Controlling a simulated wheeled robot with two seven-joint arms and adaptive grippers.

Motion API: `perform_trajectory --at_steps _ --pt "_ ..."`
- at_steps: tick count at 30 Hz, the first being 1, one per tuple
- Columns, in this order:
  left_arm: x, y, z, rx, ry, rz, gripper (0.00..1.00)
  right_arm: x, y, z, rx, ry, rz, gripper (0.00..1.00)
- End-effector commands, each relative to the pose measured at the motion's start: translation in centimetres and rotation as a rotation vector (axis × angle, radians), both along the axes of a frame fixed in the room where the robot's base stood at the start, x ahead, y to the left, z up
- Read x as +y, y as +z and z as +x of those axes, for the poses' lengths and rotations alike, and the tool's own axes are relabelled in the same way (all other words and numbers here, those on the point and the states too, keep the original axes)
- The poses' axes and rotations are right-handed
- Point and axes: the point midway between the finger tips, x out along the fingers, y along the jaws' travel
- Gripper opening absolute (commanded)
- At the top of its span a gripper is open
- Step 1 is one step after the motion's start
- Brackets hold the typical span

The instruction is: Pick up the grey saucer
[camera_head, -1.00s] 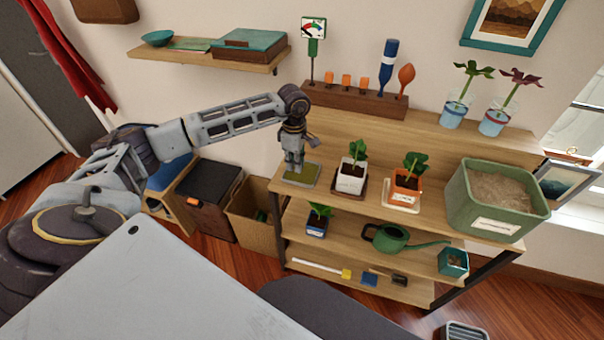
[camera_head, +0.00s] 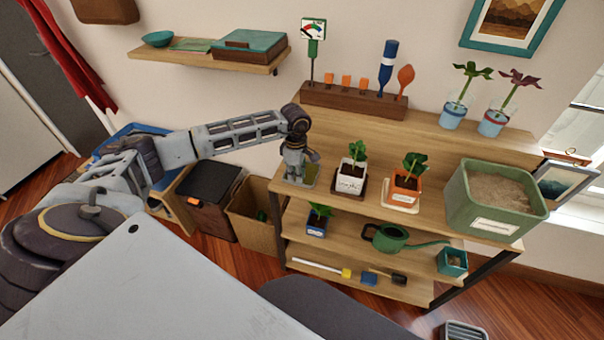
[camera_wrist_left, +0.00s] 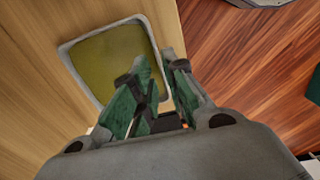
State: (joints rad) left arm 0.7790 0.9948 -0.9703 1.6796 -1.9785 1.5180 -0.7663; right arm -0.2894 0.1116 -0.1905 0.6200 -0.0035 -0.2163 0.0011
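The grey saucer (camera_head: 312,176) is a shallow rectangular tray with an olive inside. It lies on the left end of the top shelf and is partly hidden by my left gripper (camera_head: 295,176), which points down over its left part. In the left wrist view the saucer (camera_wrist_left: 108,62) lies past the fingers, with its pale rim showing. My left gripper (camera_wrist_left: 158,72) has a gap between its green-padded fingers, with nothing held. One finger overlaps the saucer's edge region and the other lies to the right, near the rim. I cannot tell whether they touch it. My right gripper is not in view.
A white pot (camera_head: 349,181) and an orange pot (camera_head: 406,184) with plants stand right of the saucer. A green planter box (camera_head: 470,212) is farther right. A cardboard box (camera_head: 250,225) stands on the floor left of the shelf (camera_head: 430,205).

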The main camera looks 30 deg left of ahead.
Motion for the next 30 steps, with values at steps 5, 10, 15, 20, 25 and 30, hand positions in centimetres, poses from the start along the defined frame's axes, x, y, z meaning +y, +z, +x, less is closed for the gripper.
perform_trajectory --at_steps 5,10,15,20,25,30 --pt "-0.1 -2.0 0.0 0.002 0.001 0.000 0.14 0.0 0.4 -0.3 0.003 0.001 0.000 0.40" --pt "-0.2 -3.1 0.0 0.002 0.000 0.000 0.14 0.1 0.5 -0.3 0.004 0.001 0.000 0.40" --pt "-0.2 -3.2 0.0 0.001 0.000 0.000 0.14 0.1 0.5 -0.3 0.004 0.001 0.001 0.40" --pt "-0.2 -3.2 0.0 0.001 0.000 0.000 0.14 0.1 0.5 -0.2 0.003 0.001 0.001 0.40" --pt "-0.1 -3.2 0.0 0.000 0.000 0.000 0.12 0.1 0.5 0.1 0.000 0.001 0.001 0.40" --pt "-0.1 -3.2 0.0 0.000 0.000 0.000 0.00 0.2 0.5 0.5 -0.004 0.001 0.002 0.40"
